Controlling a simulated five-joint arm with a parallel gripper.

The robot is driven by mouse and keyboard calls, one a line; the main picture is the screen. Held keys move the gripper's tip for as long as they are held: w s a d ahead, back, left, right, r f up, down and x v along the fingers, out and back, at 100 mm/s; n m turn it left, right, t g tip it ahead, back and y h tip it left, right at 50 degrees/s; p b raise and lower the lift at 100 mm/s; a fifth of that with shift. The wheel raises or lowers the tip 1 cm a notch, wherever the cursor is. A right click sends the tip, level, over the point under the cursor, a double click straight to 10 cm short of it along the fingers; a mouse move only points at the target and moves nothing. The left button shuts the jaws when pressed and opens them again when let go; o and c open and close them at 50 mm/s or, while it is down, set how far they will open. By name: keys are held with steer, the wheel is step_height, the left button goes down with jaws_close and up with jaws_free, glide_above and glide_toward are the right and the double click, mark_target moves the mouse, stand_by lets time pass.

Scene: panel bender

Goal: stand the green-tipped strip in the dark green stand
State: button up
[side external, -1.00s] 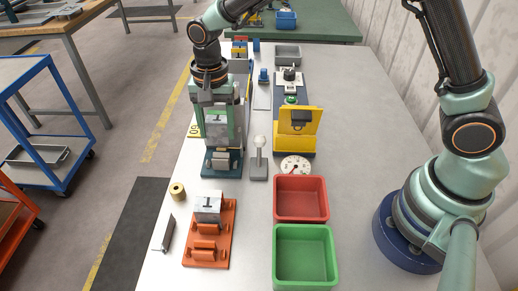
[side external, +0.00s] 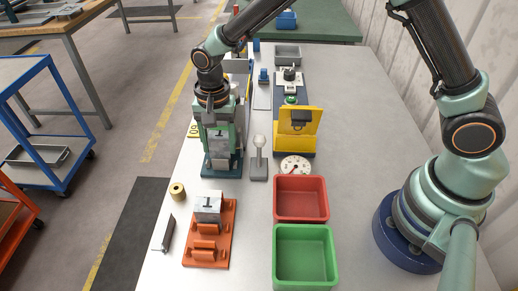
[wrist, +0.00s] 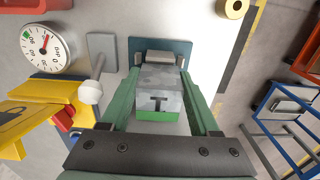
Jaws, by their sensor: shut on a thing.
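My gripper (side external: 218,140) is shut on a grey strip (side external: 217,141), which sits between its two pale green fingers. In the wrist view the strip (wrist: 160,97) is a grey piece with a dark T-shaped mark and a green band on the edge nearest my gripper's body. The dark green stand (side external: 222,171) is a dark teal base with a grey roller-like part, right below my gripper. The stand also shows past the fingers in the wrist view (wrist: 184,47). I cannot tell whether the strip's lower end touches it.
An orange stand (side external: 222,238) with another marked grey piece is nearer the camera. A grey lever with a white knob (side external: 259,142) stands close on the right, with a yellow device (side external: 312,120) and dial (side external: 296,166) beyond. Red (side external: 302,220) and green (side external: 333,232) bins lie front right.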

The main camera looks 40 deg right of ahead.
mark_target(218, 138)
steer(key=shift+f, duration=0.1)
stand_by(0.3)
steer(key=o, duration=1)
steer(key=shift+c, duration=0.2)
steer(key=shift+o, duration=0.2)
steer(key=shift+r, duration=4.5)
